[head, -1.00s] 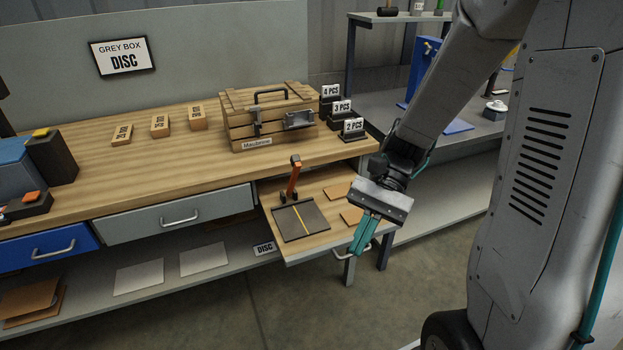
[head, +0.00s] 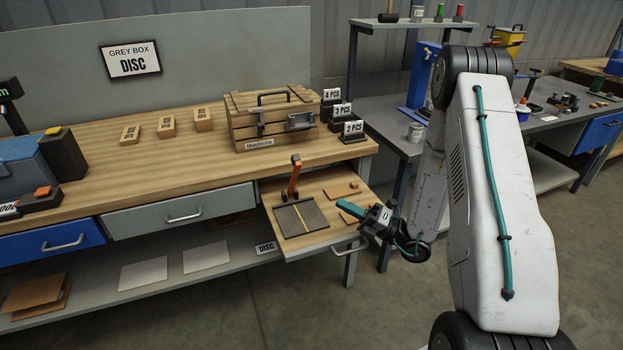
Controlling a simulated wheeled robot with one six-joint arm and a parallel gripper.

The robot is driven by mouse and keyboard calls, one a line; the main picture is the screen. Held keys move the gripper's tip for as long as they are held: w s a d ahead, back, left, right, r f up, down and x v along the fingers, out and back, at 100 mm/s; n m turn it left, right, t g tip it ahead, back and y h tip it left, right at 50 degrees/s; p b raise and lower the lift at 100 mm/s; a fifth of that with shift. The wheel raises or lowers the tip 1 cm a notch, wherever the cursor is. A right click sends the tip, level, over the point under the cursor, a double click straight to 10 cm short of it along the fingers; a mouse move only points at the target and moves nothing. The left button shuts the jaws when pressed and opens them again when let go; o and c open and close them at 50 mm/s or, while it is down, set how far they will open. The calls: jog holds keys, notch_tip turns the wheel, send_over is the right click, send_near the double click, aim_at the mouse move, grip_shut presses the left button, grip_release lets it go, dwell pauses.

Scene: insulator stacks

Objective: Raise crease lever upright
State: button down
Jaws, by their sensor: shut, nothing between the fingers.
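The crease lever (head: 294,178) is an orange-red bar with a dark tip. It stands nearly upright at the back edge of the dark creasing plate (head: 318,217), which has a yellow line across it. The plate lies on the pulled-out wooden board (head: 295,249) of the bench. My gripper (head: 346,208), with teal fingers, is shut and empty. It is to the right of the plate and lever, over the right part of the board, and looks apart from the lever.
Flat brown pieces (head: 341,189) lie on the board beside my gripper. A wooden crate (head: 270,125) stands on the bench behind, with number signs (head: 353,131) to its right. A grey drawer (head: 180,210) is left of the board. Open floor lies in front.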

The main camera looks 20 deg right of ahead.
send_near(297, 168)
jog(key=shift+x, duration=3.05)
jog(key=shift+s+a, duration=0.1)
